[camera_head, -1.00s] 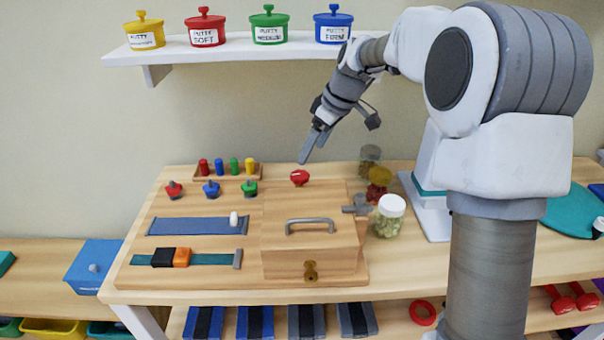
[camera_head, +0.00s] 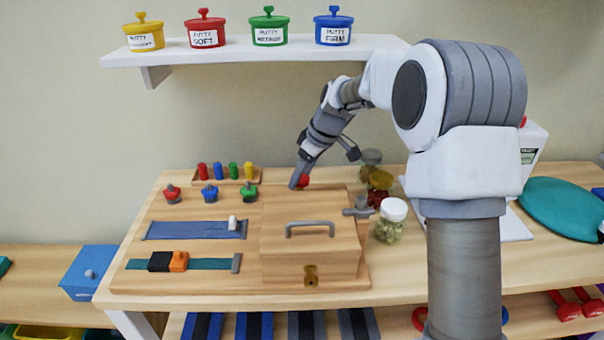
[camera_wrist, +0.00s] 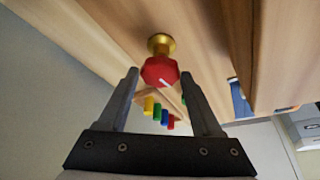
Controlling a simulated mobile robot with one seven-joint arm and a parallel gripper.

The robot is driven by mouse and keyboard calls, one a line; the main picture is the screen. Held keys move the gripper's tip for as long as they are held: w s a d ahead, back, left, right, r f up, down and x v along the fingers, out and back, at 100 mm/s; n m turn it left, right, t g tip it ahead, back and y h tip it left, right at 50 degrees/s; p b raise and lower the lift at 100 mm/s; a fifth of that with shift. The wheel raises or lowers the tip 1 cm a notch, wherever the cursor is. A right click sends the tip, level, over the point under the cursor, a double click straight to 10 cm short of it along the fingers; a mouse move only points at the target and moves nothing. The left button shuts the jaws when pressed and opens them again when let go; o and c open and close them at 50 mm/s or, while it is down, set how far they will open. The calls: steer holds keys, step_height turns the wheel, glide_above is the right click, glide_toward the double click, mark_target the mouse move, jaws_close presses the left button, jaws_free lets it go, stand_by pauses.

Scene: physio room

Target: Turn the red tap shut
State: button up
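The red tap (camera_head: 304,181) is a red knob at the back of the wooden board, just behind the handled box. My gripper (camera_head: 296,182) has come down at it and hides part of it in the head view. In the wrist view, the tap (camera_wrist: 159,71) is eight-sided, with a short slanted white mark and a brass stem. It sits between the two fingertips of my open gripper (camera_wrist: 159,76), with a gap on each side. I cannot tell whether either finger touches it.
The wooden box (camera_head: 310,250) has a grey handle. A grey valve (camera_head: 357,207) and jars (camera_head: 391,221) stand to the right. Red, blue and green knobs (camera_head: 210,194) and a peg rack (camera_head: 227,180) are left. A shelf (camera_head: 260,48) with putty pots hangs above.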

steer(key=c, duration=0.9)
steer(key=shift+c, duration=0.2)
steer(key=shift+m, duration=0.3)
